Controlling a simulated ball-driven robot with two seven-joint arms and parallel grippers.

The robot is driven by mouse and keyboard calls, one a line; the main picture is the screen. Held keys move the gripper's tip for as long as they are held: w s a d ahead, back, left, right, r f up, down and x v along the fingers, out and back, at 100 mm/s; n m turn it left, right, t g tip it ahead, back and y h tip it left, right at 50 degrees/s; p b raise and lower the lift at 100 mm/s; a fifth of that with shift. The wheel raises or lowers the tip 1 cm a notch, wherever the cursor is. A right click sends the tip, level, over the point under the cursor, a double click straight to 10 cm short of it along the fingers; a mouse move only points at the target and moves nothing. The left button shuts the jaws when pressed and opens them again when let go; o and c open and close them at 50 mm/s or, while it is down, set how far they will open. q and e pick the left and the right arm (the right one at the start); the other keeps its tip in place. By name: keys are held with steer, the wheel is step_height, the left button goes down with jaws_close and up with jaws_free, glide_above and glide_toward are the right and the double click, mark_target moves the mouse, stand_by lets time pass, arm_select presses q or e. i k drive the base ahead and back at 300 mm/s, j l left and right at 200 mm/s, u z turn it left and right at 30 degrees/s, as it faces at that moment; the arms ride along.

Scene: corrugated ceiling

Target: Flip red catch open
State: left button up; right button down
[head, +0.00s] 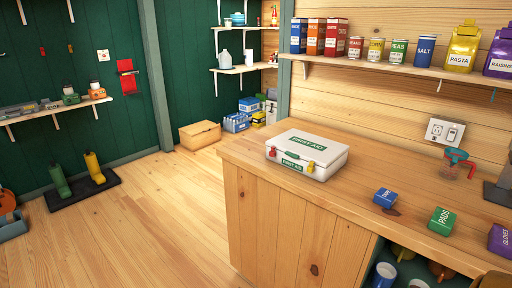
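A white first aid box (325,147) with a green label on its lid sits shut on the wooden counter. On its front face, the red catch (272,152) is near the left end. A yellow catch (311,167) is nearer the right end, with a green label between them. The red catch is too small to tell its exact position. Neither of my grippers is in view, and nothing touches the box.
The counter (258,152) is clear around the box. To its right are a blue box (385,197), a green box (442,221) and a purple box (501,240). A shelf (400,69) with cartons and cans hangs above. Open floor (150,215) lies left.

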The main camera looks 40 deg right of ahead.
mark_target(273, 153)
steer(key=i+j+z, duration=0.15)
steer(key=i+z, duration=0.25)
steer(key=i+j+z, duration=0.4)
steer(key=i, duration=0.2)
steer(key=i+j+z, duration=0.35)
steer(key=i, duration=0.15)
steer(key=i+j+z, duration=0.4)
steer(key=j, duration=0.15)
